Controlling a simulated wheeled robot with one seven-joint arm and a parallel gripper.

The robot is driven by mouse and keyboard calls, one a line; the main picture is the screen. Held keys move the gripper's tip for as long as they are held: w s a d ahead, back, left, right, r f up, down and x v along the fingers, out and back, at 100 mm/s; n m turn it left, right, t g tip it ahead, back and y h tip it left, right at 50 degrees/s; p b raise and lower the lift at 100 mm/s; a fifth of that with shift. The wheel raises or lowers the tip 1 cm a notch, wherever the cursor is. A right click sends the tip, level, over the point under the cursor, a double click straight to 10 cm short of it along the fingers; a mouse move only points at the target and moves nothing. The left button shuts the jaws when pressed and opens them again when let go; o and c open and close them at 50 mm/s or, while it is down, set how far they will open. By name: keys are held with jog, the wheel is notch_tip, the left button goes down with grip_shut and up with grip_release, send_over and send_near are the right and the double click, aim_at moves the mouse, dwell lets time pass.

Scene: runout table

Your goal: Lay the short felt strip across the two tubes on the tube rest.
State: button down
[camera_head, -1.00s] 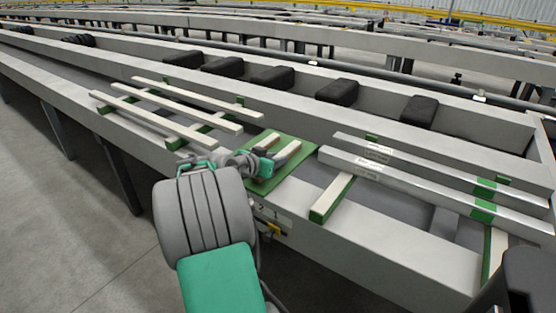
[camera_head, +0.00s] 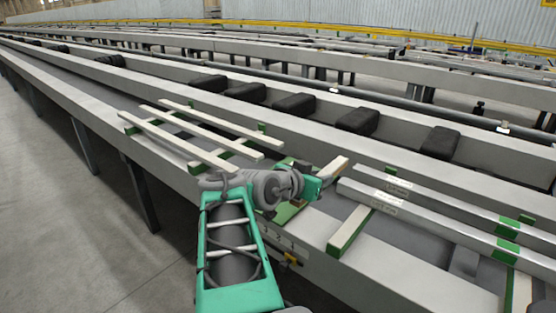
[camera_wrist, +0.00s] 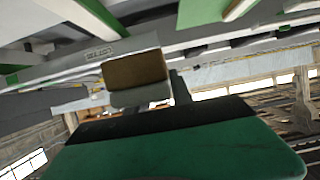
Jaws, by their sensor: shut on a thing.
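My gripper (camera_head: 318,184) is shut on the short felt strip (camera_head: 335,167), a short pale bar, and holds it up over the green mat, just left of the tubes. In the wrist view the strip (camera_wrist: 136,71) shows a brown face close to the camera. The two silver tubes, a far one (camera_head: 450,205) and a near one (camera_head: 440,222), lie side by side with labels and green bands. They lie across the tube rest (camera_head: 350,229), whose pale bars have green sides. Nothing lies across the tubes between the labels and the bands.
The green mat (camera_head: 287,213) is partly hidden by my arm. Three long pale strips (camera_head: 190,145) lie on green-sided supports at the left. Several black blocks (camera_head: 357,121) stand along the trough behind. The table's grey front rail (camera_head: 380,275) runs below the tubes.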

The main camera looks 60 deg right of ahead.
jog(key=f, duration=0.1)
jog(key=w+a+f, duration=0.1)
jog(key=f+n+t, duration=0.1)
jog(key=shift+w+a, duration=0.25)
jog(key=shift+a, duration=0.05)
jog(key=w+a+f+n+t+y, duration=0.15)
jog(key=w+a+n+t, duration=0.65)
jog(key=w+a, duration=1.1)
jog(key=w+a+r+n+t+y, duration=0.1)
jog(key=w+a+n+t+y, duration=0.4)
jog(key=a, duration=0.8)
jog(key=w+a+r+n+t+y, duration=0.1)
jog(key=w+a+r+n+y, duration=0.15)
jog(key=w+a, duration=0.8)
jog(key=a+r+p, duration=0.1)
jog(key=p, duration=0.5)
jog(key=a+r+p, duration=0.1)
jog(key=r+p, duration=0.1)
jog(key=p, duration=0.4)
jog(key=s+r+p, duration=0.1)
jog(key=r+p, duration=0.1)
jog(key=p, duration=0.4)
jog(key=shift+a+p, duration=0.3)
jog(key=shift+a, duration=0.1)
